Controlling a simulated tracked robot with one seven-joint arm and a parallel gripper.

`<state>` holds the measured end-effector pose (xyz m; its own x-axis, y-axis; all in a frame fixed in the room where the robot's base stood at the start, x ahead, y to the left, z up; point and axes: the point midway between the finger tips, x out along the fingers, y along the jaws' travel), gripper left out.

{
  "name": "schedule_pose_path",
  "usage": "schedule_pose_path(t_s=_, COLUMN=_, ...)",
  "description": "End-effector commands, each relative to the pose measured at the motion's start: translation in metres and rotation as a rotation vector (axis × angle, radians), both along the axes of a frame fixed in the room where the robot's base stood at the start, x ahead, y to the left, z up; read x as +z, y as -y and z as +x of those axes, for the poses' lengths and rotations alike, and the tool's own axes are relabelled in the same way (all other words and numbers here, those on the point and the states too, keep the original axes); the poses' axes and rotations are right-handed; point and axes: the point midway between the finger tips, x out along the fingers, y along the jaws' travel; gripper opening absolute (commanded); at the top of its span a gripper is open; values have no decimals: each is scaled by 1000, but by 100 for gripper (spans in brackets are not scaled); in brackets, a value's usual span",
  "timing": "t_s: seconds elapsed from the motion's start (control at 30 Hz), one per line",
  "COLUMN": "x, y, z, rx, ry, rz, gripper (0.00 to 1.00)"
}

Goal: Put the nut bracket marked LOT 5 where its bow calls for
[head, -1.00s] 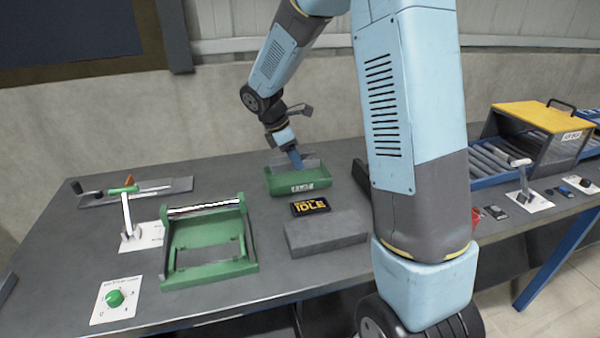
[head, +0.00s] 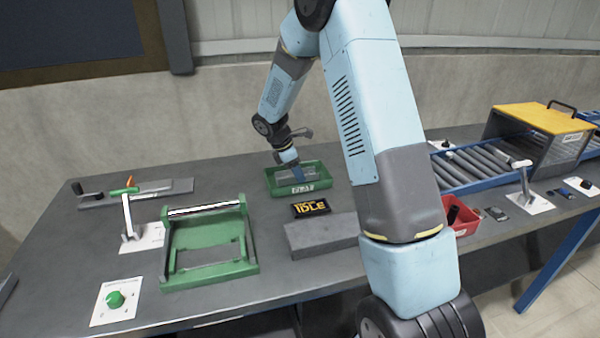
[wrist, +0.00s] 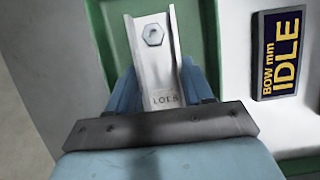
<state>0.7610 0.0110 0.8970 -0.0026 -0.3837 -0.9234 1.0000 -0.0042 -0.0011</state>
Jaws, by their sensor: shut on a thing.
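The nut bracket is a pale metal channel (wrist: 157,55) with a hex nut near its far end and the mark LOT 5 near my fingers in the wrist view. My gripper (head: 297,173) is shut on it, with a blue finger on each side of its near end. In the head view my gripper reaches into the green tray (head: 325,182), and the bracket is hard to make out there. I cannot tell whether the bracket touches the tray floor. The bow display (head: 311,208) in front of the tray reads IDLE; the wrist view shows "BOW mm IDLE" on it (wrist: 279,53).
A grey block (head: 325,234) lies before the display. A green frame with a roller (head: 210,270), a lever (head: 127,215) and a green knob (head: 115,299) stand left. A red bin (head: 466,228) and a yellow-covered roller conveyor (head: 470,163) are right. My arm hides some table.

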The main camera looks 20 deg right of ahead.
Motion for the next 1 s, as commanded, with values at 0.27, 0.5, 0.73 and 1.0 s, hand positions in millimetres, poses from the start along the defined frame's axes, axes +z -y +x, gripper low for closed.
schedule_pose_path(t_s=0.27, x=-5, y=0, z=0, rx=-1, ry=1, rz=0, gripper=6)
schedule_pose_path(t_s=0.5, x=-7, y=0, z=0, rx=-1, ry=0, rz=0, gripper=62)
schedule_pose_path(t_s=0.73, x=-7, y=0, z=0, rx=-1, ry=0, rz=0, gripper=76)
schedule_pose_path(t_s=1.0, x=-1, y=-2, z=0, rx=0, ry=2, rz=1, gripper=76)
